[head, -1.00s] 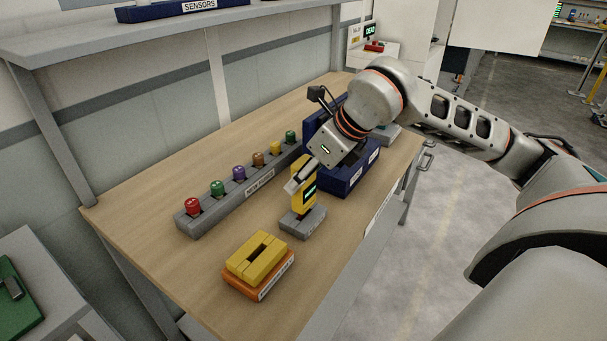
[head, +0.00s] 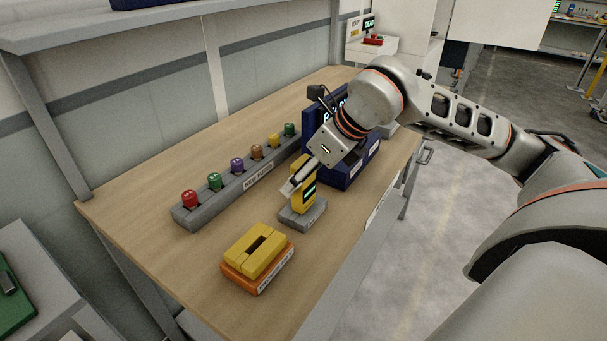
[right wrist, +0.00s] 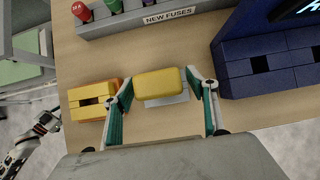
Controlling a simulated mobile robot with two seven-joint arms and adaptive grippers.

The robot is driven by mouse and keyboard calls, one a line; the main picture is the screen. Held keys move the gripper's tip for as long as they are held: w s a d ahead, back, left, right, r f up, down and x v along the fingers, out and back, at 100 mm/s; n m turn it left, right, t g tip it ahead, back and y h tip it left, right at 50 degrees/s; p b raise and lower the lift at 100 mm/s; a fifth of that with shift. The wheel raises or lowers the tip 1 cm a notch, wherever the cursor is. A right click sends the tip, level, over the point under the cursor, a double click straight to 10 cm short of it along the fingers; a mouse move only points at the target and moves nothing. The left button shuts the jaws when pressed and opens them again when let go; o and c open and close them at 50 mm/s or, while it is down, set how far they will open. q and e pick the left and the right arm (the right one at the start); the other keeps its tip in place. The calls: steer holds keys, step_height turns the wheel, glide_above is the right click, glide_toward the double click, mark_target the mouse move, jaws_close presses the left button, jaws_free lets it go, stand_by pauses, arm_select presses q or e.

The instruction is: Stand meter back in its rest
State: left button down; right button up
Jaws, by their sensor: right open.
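The yellow meter (head: 301,188) with a small lit screen stands upright at the grey rest (head: 302,214) on the wooden bench. In the right wrist view the top of the meter (right wrist: 160,84) shows between my fingers, with part of the grey rest (right wrist: 167,101) below it. My right gripper (head: 291,187) is at the upper part of the meter. In the right wrist view my right gripper (right wrist: 160,92) is open, one finger on each side of the meter, with small gaps. The meter's foot is partly hidden, so its exact seating cannot be told.
A grey fuse rack (head: 237,182) with several coloured fuses stands behind the meter. A yellow block on an orange base (head: 257,256) lies at front left. A dark blue unit (head: 345,165) stands close at the right. The bench (head: 150,225) is clear at left.

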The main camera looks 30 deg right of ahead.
steer(key=v, duration=1.2)
steer(key=shift+r, duration=0.1)
